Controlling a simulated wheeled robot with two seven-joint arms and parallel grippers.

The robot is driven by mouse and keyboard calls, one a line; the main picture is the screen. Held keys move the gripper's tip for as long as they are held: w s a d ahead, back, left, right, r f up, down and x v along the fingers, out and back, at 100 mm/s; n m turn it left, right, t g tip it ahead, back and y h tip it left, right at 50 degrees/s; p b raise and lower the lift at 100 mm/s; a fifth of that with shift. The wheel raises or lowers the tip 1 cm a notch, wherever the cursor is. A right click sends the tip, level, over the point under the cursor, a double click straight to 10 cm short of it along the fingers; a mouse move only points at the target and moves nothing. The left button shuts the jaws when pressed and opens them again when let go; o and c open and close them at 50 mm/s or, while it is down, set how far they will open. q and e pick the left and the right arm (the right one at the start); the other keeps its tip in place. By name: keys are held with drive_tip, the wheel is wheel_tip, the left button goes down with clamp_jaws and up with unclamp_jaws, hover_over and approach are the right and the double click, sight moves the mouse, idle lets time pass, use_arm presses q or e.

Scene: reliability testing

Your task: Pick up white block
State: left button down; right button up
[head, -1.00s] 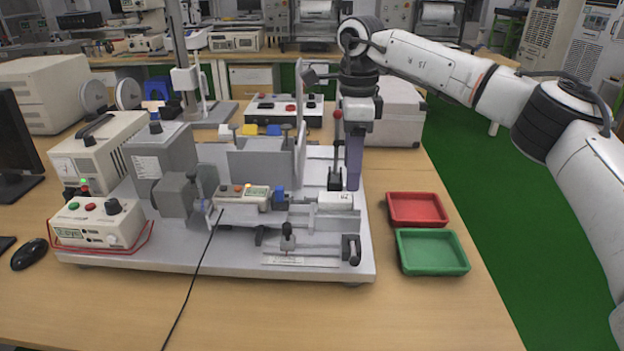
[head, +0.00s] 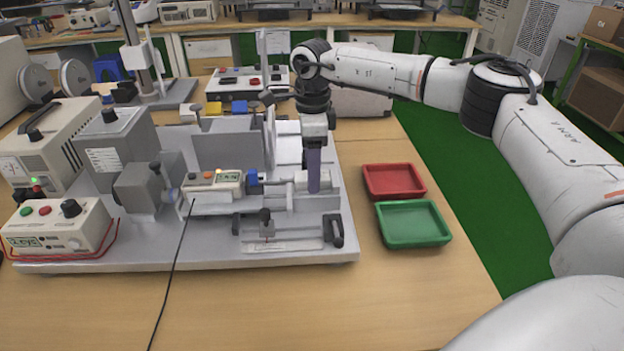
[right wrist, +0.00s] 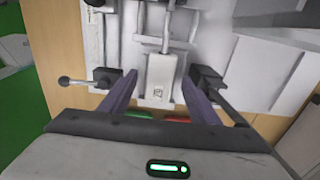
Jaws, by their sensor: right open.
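The white block (head: 326,181) lies on the test fixture in the head view, partly hidden behind a purple finger of my right gripper (head: 314,188). In the right wrist view the white block (right wrist: 161,76) is upright in the middle, with a small dark mark on its near end. My right gripper (right wrist: 158,95) is open, with one finger on each side of the block and a visible gap on both sides. I cannot tell exactly how low the fingertips are. My left gripper is in neither view.
The grey fixture plate (head: 200,252) carries the clamps and instruments around the block. A dark-knobbed lever (right wrist: 75,80) is left of the fingers in the wrist view. A red tray (head: 393,181) and a green tray (head: 412,223) stand to the right.

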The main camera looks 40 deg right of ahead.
drive_tip(key=shift+f, duration=0.2)
drive_tip(key=c, duration=1.2)
